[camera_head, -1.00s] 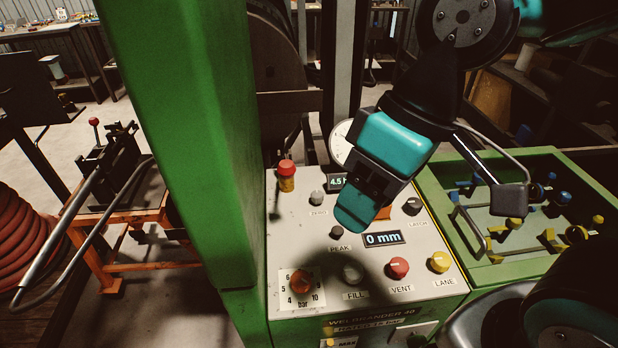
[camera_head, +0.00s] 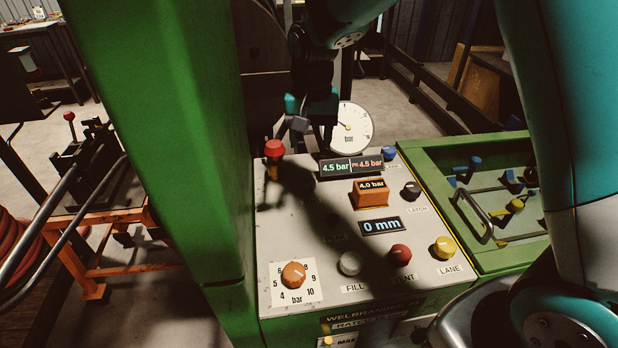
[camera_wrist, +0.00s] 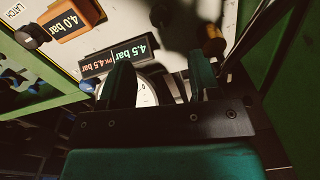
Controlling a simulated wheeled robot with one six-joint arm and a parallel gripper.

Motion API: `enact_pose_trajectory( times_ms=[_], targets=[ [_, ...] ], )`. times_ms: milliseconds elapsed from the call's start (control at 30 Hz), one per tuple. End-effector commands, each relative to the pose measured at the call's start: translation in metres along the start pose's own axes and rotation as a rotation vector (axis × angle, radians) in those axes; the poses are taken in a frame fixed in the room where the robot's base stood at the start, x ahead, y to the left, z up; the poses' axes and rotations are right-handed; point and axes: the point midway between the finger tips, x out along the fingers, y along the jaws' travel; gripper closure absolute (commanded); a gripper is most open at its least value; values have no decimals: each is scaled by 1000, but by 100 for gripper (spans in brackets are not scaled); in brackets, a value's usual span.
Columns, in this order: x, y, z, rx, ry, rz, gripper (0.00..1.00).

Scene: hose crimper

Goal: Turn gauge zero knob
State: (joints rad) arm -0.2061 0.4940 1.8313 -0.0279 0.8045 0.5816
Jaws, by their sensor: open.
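The round white pressure gauge (camera_head: 355,128) stands at the back of the grey panel, partly hidden by my gripper (camera_head: 318,128). In the wrist view the gauge (camera_wrist: 147,92) shows between the two open fingers of my gripper (camera_wrist: 161,78), which look empty. The gripper hangs near the gauge, left of its dial; I cannot tell whether it touches. The gauge zero knob cannot be picked out for certain: my arm's dark shadow covers the panel's left middle. A dark knob (camera_wrist: 160,14) shows in shadow in the wrist view, its label unreadable.
A red-topped post (camera_head: 274,150) stands close left of my gripper. The pressure displays (camera_head: 350,166), an orange 4.0 bar box (camera_head: 370,193) and the latch knob (camera_head: 410,189) are to the right. A green upright (camera_head: 165,140) bounds the left side. Several coloured knobs line the panel's front.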

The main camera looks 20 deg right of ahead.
Motion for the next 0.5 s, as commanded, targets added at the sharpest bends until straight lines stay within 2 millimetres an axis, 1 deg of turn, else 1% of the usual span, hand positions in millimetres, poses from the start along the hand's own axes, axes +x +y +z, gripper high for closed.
enact_pose_trajectory(
  times_ms=[33, 100, 300, 400, 500],
  targets=[
    [12, 0, 1, 0, -5, 3, 43],
    [28, 1, 1, -1, -5, 4, 43],
    [72, 0, 1, -1, -4, 3, 43],
    [88, 0, 1, -2, -3, 2, 43],
    [101, 0, 0, -2, -2, 1, 43]
  ],
)
